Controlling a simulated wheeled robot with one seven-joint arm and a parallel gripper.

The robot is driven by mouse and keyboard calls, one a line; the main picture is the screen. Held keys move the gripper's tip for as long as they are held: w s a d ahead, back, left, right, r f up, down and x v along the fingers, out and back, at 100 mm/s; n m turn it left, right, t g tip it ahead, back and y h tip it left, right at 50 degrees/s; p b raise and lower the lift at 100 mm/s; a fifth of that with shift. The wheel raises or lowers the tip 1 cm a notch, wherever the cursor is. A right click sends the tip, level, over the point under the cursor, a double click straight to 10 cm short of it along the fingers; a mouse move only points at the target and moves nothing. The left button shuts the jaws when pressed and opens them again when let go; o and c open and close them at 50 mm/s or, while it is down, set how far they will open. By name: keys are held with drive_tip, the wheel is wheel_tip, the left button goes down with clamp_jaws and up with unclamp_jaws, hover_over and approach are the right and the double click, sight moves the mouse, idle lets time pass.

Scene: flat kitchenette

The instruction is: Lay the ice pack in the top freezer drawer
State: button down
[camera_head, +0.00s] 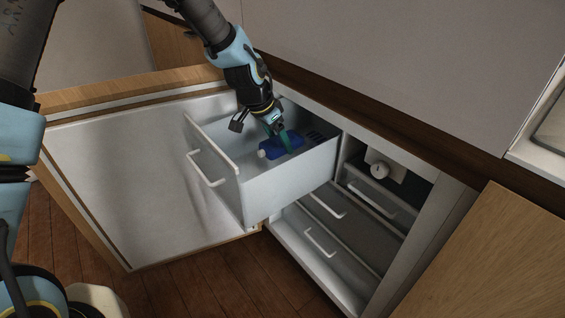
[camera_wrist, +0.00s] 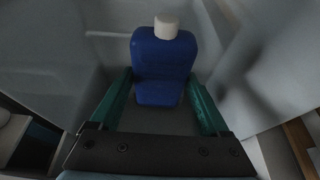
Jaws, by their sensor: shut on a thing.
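The ice pack (camera_head: 285,146) is a blue, flat, bottle-like pack with a white cap. It is inside the pulled-out top freezer drawer (camera_head: 298,180), below the drawer's rim. My gripper (camera_head: 280,138) reaches down into the drawer from above, its green fingers shut on the ice pack. In the wrist view the ice pack (camera_wrist: 164,65) sits between the two green fingers (camera_wrist: 162,100), cap pointing away. I cannot tell whether the pack touches the drawer floor.
Below the open drawer are closed lower drawers (camera_head: 322,240) with white handles. The open freezer door (camera_head: 130,180) stands to the left. A wooden panel (camera_head: 490,260) is at the lower right.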

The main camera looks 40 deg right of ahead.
sight(271, 144)
drive_tip(key=shift+f, duration=3.3)
drive_tip(key=shift+f, duration=0.15)
unclamp_jaws()
drive_tip(key=v, duration=1.2)
